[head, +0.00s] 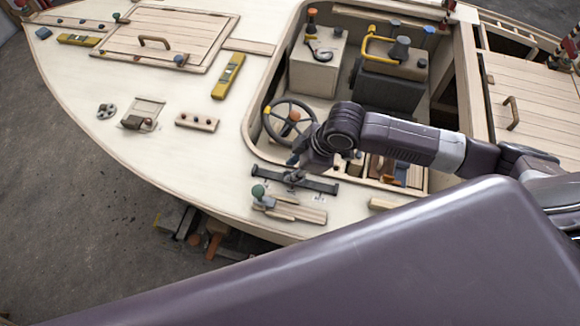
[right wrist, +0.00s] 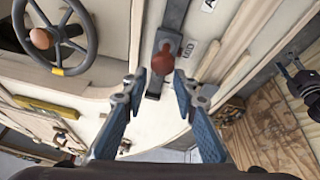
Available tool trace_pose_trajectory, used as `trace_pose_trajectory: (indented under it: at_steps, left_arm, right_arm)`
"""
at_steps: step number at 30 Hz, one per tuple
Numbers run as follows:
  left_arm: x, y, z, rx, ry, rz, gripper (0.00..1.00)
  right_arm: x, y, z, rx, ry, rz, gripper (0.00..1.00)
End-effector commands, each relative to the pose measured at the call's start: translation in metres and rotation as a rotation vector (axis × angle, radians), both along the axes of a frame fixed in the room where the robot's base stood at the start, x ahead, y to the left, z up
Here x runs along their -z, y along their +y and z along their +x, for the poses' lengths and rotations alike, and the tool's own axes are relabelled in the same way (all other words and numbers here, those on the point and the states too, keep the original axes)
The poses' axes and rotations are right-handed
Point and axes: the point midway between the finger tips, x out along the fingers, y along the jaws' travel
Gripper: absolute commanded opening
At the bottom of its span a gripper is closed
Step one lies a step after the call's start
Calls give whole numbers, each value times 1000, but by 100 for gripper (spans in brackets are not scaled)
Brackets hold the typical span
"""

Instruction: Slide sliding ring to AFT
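The sliding ring's dark rail (head: 325,187) lies on the pale deck near the hull's edge, below the cockpit opening. In the right wrist view, the rail (right wrist: 176,18) carries a slider with a red-brown knob (right wrist: 163,62). The knob is beside a label reading MID (right wrist: 188,49); another label, starting with A (right wrist: 208,5), is cut off at the top edge. My right gripper (head: 297,163) is over the rail. In the wrist view its blue fingers (right wrist: 160,82) are apart, with the knob between or just beyond the tips; contact cannot be told. My left gripper is not in view.
A steering wheel (head: 289,121) stands close behind my right gripper. The hull's edge is just beyond. My large grey arm link covers the lower right.

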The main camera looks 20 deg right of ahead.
Motion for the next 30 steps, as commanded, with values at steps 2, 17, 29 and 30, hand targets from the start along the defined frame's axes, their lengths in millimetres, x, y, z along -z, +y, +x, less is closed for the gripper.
trace_pose_trajectory:
  at_steps: [2,17,29,30]
  left_arm:
    - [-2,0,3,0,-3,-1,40]
    - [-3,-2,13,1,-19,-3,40]
    - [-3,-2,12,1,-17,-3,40]
    - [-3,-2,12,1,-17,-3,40]
  right_arm:
    - [7,3,2,0,0,0,26]
    - [15,5,4,-1,-2,0,16]
    - [15,5,4,-1,-1,-1,0]
    - [15,5,4,-1,-1,-1,0]
